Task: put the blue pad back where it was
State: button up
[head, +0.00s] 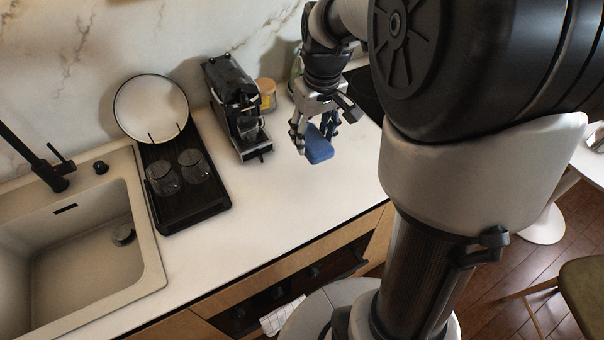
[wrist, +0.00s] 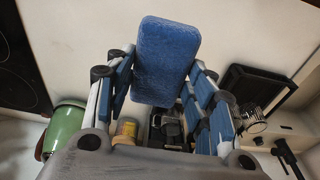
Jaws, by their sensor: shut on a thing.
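The blue pad (head: 319,146) is a small block with rounded corners. My gripper (head: 315,134) is shut on it and holds it above the counter, right of the coffee machine in the head view. In the wrist view the blue pad (wrist: 167,62) fills the space between the two fingers of my gripper (wrist: 158,85), with its long side pointing away from the palm. I cannot tell exactly how high it is above the counter.
The white counter (head: 270,205) is clear below and left of the pad. A black coffee machine (head: 236,100), a yellow-labelled jar (head: 266,93) and a black drying tray (head: 195,208) with glasses stand behind and left. A sink (head: 75,245) and dark hob (wrist: 20,65) flank it.

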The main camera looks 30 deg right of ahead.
jog(key=shift+w+d+r, duration=0.1)
jog(key=shift+w+d, duration=0.1)
jog(key=shift+w, duration=0.1)
notch_tip(320, 180, down, 20)
jog(key=b, duration=0.6)
jog(key=shift+r+b, duration=0.15)
jog(key=shift+b, duration=0.25)
jog(key=shift+s+r, duration=0.1)
jog(key=shift+r, duration=0.05)
jog(key=o, duration=0.9)
jog(key=shift+o, duration=0.2)
